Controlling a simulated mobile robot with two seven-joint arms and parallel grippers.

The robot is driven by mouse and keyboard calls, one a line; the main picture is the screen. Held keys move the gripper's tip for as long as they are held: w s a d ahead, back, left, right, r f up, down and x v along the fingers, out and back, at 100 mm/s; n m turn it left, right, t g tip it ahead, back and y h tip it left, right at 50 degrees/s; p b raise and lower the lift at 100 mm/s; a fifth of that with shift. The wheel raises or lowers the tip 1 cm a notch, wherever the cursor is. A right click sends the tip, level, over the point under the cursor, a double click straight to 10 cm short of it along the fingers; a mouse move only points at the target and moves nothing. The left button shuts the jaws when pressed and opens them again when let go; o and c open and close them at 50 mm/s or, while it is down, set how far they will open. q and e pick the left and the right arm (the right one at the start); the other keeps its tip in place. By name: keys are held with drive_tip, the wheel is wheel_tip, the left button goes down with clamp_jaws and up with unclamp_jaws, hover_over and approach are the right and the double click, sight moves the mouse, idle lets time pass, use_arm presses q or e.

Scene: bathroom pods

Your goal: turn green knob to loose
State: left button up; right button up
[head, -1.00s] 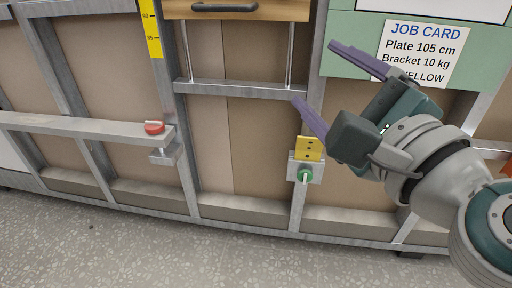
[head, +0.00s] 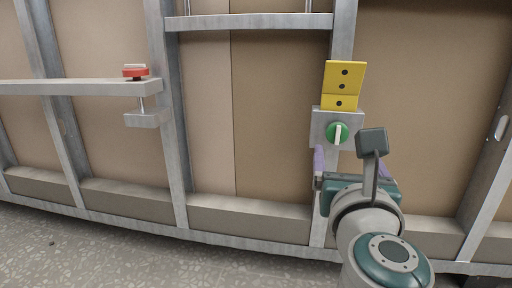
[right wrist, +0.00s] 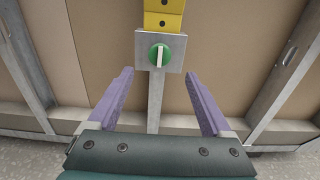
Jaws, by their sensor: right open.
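The green knob (head: 338,133) is round with a white bar across it, set on a grey metal plate (head: 320,117) on an upright post. The bar stands nearly upright. In the right wrist view the knob (right wrist: 159,56) lies ahead, beyond the fingertips, with its bar near vertical. My right gripper (head: 348,160) is just below the knob in the head view, with purple fingers. In the right wrist view its fingers (right wrist: 160,75) are spread wide, empty, and apart from the knob. My left gripper is out of view.
A yellow bracket with black holes (head: 343,86) sits right above the knob plate. A red knob (head: 135,72) is on a horizontal rail (head: 80,87) at the left. Grey metal posts frame brown panels. The speckled floor (head: 120,260) is clear.

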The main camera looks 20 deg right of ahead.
sight(338, 133)
drive_tip(key=b+x, duration=0.2)
drive_tip(key=x, duration=0.7)
drive_tip(key=shift+w+d+r+b, duration=0.1)
drive_tip(key=shift+w+b, duration=0.1)
drive_tip(key=shift+b, duration=0.15)
clamp_jaws()
